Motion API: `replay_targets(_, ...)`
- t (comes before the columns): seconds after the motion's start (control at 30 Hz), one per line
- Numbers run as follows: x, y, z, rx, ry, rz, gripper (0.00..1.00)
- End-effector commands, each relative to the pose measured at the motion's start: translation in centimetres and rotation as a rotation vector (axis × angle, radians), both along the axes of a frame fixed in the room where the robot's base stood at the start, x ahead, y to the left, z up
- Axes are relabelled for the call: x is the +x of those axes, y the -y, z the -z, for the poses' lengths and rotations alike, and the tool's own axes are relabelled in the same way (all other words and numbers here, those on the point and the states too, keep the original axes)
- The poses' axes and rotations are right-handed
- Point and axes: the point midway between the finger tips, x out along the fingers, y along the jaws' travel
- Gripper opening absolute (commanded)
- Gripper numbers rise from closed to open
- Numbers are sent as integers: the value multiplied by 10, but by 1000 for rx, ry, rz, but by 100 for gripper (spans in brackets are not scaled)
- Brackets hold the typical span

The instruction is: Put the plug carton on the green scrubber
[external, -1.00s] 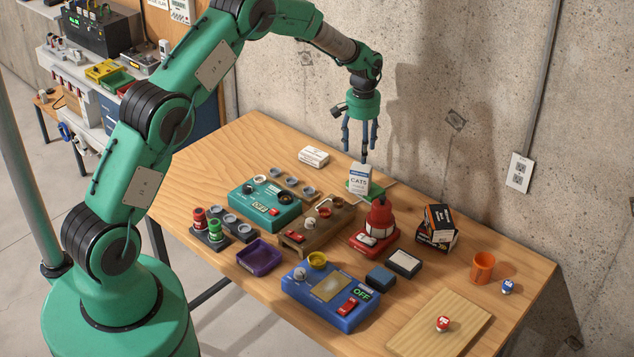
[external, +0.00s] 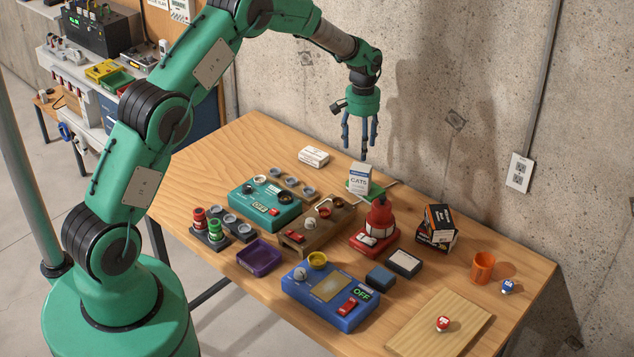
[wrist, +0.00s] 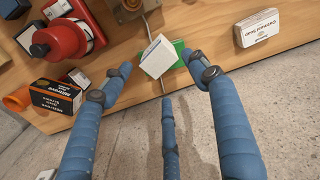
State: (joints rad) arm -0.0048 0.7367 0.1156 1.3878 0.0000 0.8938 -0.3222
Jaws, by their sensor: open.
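The plug carton, a small white box with a blue-grey label reading CAT5 (external: 359,179), stands on the green scrubber (external: 374,191) near the table's back edge. In the wrist view the carton (wrist: 157,56) covers much of the scrubber (wrist: 179,68), whose green edge shows beside it. My gripper (external: 361,150) is open and empty. It hangs above the carton with its blue fingers pointing down, apart from the carton. In the wrist view the spread fingers (wrist: 168,95) frame the carton's near side.
A teal device (external: 262,205) sits further left. The concrete wall is close behind.

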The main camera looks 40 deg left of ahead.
Motion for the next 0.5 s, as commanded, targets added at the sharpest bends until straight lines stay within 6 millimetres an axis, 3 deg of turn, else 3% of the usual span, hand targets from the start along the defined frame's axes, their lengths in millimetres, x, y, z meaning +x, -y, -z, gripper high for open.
replay_targets(0.27, -20, 0, -62, 0, 38, 22, 60)
replay_targets(0.5, -58, 1, -133, 3, 82, 53, 60)
